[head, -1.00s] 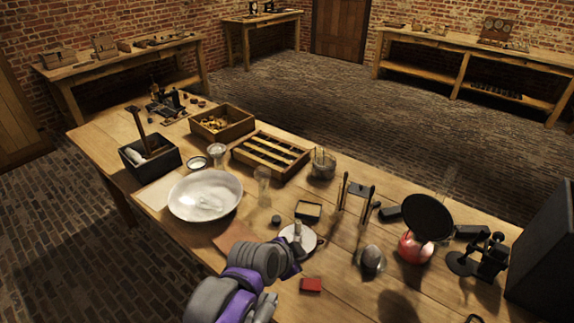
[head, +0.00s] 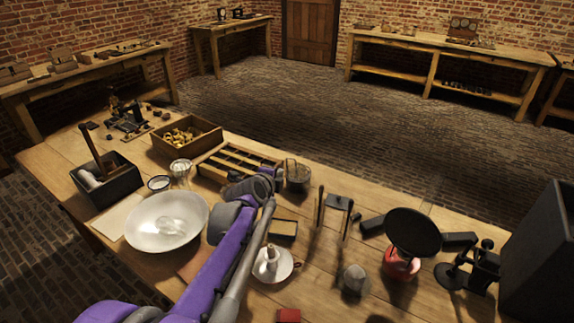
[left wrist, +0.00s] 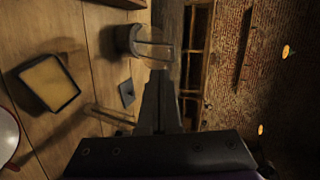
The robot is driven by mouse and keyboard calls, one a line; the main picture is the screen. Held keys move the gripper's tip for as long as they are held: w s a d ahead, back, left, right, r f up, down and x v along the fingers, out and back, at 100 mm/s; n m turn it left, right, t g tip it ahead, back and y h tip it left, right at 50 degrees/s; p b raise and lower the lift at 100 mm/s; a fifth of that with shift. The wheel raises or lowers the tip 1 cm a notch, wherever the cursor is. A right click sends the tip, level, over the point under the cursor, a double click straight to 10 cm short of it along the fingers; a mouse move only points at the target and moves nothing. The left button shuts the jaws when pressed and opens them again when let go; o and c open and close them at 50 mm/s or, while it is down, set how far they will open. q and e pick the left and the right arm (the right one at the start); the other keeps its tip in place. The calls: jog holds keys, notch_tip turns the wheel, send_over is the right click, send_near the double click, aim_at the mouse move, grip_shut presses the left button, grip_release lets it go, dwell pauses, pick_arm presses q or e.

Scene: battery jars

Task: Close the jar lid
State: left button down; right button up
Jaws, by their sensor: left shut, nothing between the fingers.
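A small glass jar (head: 298,176) with dark contents and a thin wire frame stands upright near the table's far edge in the head view. It also shows in the left wrist view (left wrist: 126,40), just beyond my fingertips. I cannot make out whether its lid is open or shut. My left gripper (left wrist: 159,76) is shut and empty, its fingers pointing toward the jar. In the head view my purple left arm reaches across the table, with its grey end just left of the jar; the fingers are hard to make out there. I cannot tell whether they touch the jar. My right gripper is out of view.
A slatted wooden rack (head: 238,163) lies left of the jar. A shallow open box (head: 283,229) and a white candle holder (head: 273,265) stand nearer. A dark plate on posts (head: 338,202) stands to the right. A white bowl (head: 140,225) sits left of my arm.

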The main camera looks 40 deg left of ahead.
pick_arm(q)
send_near(293, 168)
jog(key=w+a+r, duration=0.1)
jog(key=w+a, duration=0.1)
jog(key=w, duration=0.1)
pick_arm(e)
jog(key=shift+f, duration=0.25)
pick_arm(q)
jog(key=shift+w, duration=0.5)
jog(key=shift+w+r, duration=0.1)
jog(key=shift+r, duration=0.1)
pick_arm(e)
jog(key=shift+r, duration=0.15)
